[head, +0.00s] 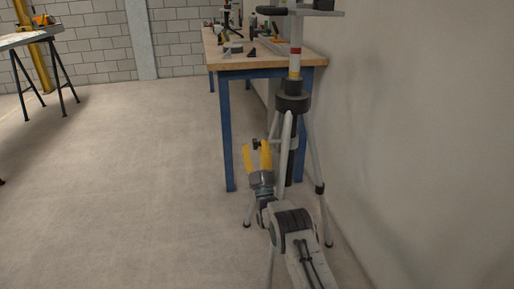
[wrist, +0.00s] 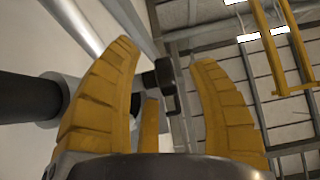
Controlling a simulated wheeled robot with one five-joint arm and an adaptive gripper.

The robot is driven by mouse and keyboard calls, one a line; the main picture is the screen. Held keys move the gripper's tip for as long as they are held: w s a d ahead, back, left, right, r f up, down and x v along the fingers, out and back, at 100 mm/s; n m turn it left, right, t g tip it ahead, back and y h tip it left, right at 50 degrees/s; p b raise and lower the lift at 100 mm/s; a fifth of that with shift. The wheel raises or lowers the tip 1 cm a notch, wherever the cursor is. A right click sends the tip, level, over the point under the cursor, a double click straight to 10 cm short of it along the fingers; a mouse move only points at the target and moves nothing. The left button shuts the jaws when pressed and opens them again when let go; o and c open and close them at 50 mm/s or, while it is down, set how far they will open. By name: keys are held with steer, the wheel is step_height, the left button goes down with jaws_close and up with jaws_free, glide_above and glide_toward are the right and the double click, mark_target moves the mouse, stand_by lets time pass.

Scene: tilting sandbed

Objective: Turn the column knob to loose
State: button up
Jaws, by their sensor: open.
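A tripod stands near the wall with its dark collar (head: 292,103) and a column ringed in red, white and yellow (head: 294,62). The small black column knob (head: 256,143) sticks out to the left, low on the tripod. My gripper (head: 257,150) is open, its yellow fingers up at the knob. In the wrist view the knob (wrist: 166,82) shows between the fingertips of my gripper (wrist: 165,65), closer to the left finger. A dark tube (wrist: 28,98) with a grey collar lies behind the left finger. Contact with the knob cannot be told.
A workbench (head: 264,62) with blue legs and small tools stands just behind the tripod. A pale wall (head: 420,140) runs close along the right. Tripod legs (head: 318,175) spread around my arm. The floor (head: 120,180) to the left is clear.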

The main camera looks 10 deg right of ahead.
steer(key=shift+w+r, duration=0.3)
steer(key=shift+r, duration=0.1)
steer(key=shift+c, duration=0.5)
jaws_close()
